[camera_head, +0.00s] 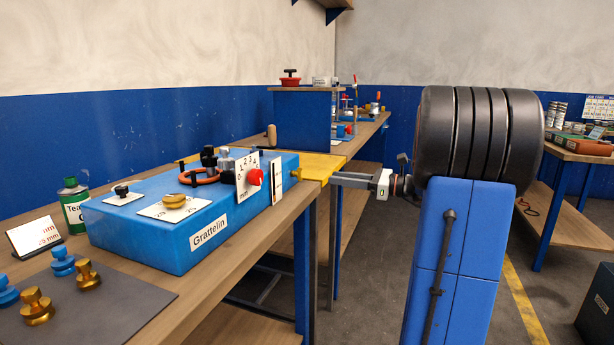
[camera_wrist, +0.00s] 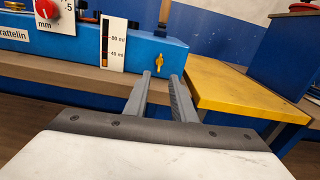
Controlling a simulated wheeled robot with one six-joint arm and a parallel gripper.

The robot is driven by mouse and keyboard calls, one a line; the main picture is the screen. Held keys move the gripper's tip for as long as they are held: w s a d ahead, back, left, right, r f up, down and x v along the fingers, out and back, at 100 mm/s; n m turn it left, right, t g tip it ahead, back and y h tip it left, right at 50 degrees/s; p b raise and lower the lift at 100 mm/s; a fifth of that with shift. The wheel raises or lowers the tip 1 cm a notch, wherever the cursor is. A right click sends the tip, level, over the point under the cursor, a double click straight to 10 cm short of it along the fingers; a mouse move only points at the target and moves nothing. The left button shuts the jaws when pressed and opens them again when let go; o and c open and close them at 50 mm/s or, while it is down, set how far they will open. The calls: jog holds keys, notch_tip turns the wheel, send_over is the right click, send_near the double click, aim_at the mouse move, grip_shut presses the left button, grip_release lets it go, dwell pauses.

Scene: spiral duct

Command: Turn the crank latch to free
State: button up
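A blue box labelled Grattelin (camera_head: 170,243) lies on the wooden workbench. A small brass latch-like piece (camera_head: 297,174) is on its right end face; in the wrist view this brass piece (camera_wrist: 158,67) shows just beyond my fingertips. My gripper (camera_head: 338,179) is to the right of the box, level with that end face and pointing at it. In the wrist view my gripper (camera_wrist: 161,76) has its two fingers apart with nothing between them. A gap seems to remain between the fingertips and the brass piece. Which way the latch is turned is too small to tell.
A yellow board (camera_head: 322,164) lies right behind the box's end, close to my fingers. A brown upright handle (camera_head: 271,132) stands behind the box.

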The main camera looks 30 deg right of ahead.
aim_at(299, 174)
jog(key=x, duration=1.1)
grip_shut()
